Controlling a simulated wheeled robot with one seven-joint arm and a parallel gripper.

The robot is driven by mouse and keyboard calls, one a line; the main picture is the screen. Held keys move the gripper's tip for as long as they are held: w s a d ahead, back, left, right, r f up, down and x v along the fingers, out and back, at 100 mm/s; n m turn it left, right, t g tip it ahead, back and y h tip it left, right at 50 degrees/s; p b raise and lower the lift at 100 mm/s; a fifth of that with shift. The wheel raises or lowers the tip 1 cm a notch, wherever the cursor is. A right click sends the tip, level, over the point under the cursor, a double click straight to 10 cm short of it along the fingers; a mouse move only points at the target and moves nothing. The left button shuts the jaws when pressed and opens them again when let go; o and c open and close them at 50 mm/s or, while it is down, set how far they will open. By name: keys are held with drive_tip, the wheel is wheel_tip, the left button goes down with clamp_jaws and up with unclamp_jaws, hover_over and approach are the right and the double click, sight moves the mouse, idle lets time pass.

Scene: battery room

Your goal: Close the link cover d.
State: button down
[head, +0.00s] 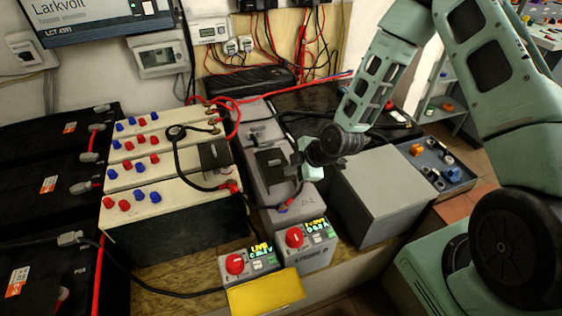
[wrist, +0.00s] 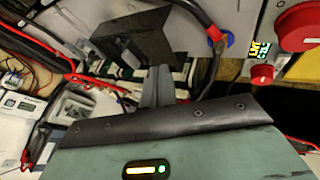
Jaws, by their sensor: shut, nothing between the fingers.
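A dark flap cover (head: 270,160) stands tilted on the long grey battery unit (head: 252,135) in the middle of the bench. I can read no letter on it, so I cannot tell that it is cover d. In the wrist view a dark cover (wrist: 135,42) stands raised at an angle just beyond the fingertips. Another dark cover (head: 214,155) is on the cream battery to the left. My gripper (head: 293,171) is shut and empty, close to the right of the grey unit's flap. Its fingers (wrist: 158,84) point toward the raised cover; contact is unclear.
Cream batteries (head: 150,195) with red and blue caps stand to the left. Red and black cables run behind and beside the grey unit. Two control boxes with red knobs (head: 294,237) and a yellow pad (head: 265,292) are in front. A grey box (head: 385,190) stands to the right.

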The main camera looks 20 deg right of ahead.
sight(274, 167)
drive_tip(key=x, duration=0.3)
drive_tip(key=w+p, duration=0.1)
drive_tip(key=w, duration=0.1)
drive_tip(key=shift+w+r, duration=0.15)
drive_tip(key=shift+w, duration=0.2)
drive_tip(key=shift+w+p, duration=0.3)
drive_tip(key=shift+w, duration=0.35)
